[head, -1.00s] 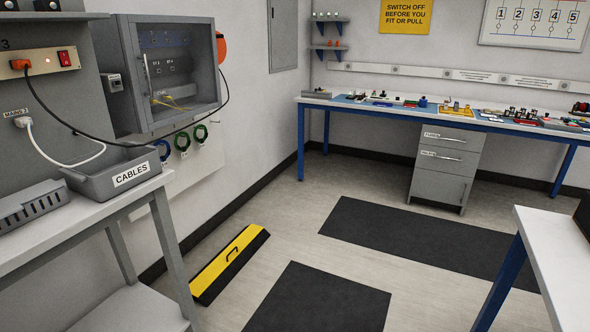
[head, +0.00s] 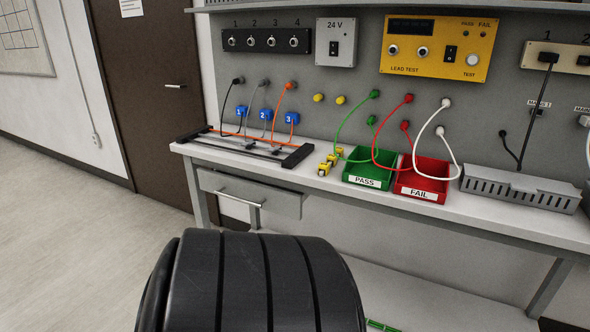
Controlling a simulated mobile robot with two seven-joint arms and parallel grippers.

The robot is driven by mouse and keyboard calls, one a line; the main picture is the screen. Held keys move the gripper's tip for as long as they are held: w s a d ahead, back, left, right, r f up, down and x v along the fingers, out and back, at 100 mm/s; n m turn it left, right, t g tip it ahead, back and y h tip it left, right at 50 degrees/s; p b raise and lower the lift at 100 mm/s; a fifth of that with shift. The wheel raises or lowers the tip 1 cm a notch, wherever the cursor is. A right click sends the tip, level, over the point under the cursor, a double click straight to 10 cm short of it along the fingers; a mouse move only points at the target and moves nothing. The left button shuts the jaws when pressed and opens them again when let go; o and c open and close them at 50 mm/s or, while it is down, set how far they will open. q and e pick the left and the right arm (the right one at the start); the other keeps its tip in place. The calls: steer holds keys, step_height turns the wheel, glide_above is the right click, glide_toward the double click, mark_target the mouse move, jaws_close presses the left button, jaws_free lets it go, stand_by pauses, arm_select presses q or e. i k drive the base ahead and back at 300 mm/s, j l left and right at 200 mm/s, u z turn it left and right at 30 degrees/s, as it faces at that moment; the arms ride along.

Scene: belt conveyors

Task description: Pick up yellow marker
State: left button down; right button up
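Several small yellow markers (head: 325,168) stand in a short row on the bench (head: 480,212), just left of the green PASS bin. They are too small to read. Similar blue markers (head: 265,116), numbered 1, 2 and 3, sit on black, grey and orange cables at the panel to their left. Neither of my grippers is in view. A large black ribbed part, likely of my own arm, fills the bottom middle of the head view and hides the floor and part of the lower bench.
The green PASS bin (head: 367,183) and red FAIL bin (head: 422,196) stand right of the yellow markers, with green, red and white cables looping over them. A black-ended rack (head: 297,156) lies to the left. A grey slotted box (head: 520,190) is at the right.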

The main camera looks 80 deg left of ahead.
mark_target(326, 166)
steer(key=u, duration=2.4)
steer(key=i, duration=0.25)
